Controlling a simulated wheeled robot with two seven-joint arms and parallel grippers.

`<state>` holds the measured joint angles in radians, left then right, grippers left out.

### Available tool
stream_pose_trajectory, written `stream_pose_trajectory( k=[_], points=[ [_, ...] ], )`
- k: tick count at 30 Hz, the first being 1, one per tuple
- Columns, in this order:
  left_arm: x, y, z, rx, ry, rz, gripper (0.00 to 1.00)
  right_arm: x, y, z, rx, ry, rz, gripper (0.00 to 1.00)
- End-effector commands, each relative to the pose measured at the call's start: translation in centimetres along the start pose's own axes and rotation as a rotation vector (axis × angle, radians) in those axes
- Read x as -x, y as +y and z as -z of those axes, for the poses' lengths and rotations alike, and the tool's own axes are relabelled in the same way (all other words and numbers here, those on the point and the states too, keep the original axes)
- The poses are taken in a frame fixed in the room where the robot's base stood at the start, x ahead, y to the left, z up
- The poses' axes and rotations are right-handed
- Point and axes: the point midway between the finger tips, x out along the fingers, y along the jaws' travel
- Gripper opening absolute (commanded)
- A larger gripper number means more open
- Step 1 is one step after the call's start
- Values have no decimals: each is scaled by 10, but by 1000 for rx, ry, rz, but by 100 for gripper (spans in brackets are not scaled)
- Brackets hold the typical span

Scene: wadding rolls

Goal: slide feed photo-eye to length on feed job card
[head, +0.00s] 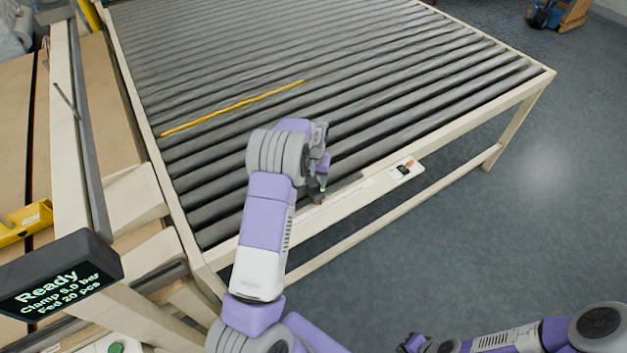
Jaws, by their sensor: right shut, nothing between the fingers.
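A pale rail with fine scale marks (346,192) runs along the near side of the roller table. My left gripper (319,189) points down at this rail, its fingers partly hidden by its own wrist. A small dark piece with a green spot (323,188) shows at its fingertips; it may be the photo-eye, but I cannot tell whether the fingers hold it. My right gripper (411,344) is shut and empty at the bottom edge, away from the table.
The roller table (440,88) has grey rollers, with a yellow strip (235,107) lying across them. A pale machine frame stands at left. The floor (530,220) at right is clear.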

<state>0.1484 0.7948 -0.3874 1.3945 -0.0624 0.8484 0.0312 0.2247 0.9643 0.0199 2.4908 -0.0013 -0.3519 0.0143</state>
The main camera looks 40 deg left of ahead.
Motion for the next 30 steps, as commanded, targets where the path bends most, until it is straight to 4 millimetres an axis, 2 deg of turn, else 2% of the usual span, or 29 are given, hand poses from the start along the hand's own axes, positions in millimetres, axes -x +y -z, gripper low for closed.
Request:
stream_pose_trajectory(
  k=[8, 11, 21, 25, 30],
  points=[
    [1, 0, 0, -1, 0, 0, 59, 0, 0, 0, 0, 0, 0, 0],
    [10, 0, 0, -1, 2, 0, 59, -1, 0, 0, 0, 0, 0, 0],
    [64, 0, 0, -1, 2, 0, 59, -3, 1, 0, 0, 0, 0, 0],
    [74, 0, 0, -1, 1, 0, 59, -3, 1, 0, 0, 0, 0, 0],
    [76, 0, 0, -1, -1, 1, 59, -3, 1, 0, 0, 0, 0, 0]
  ],
)
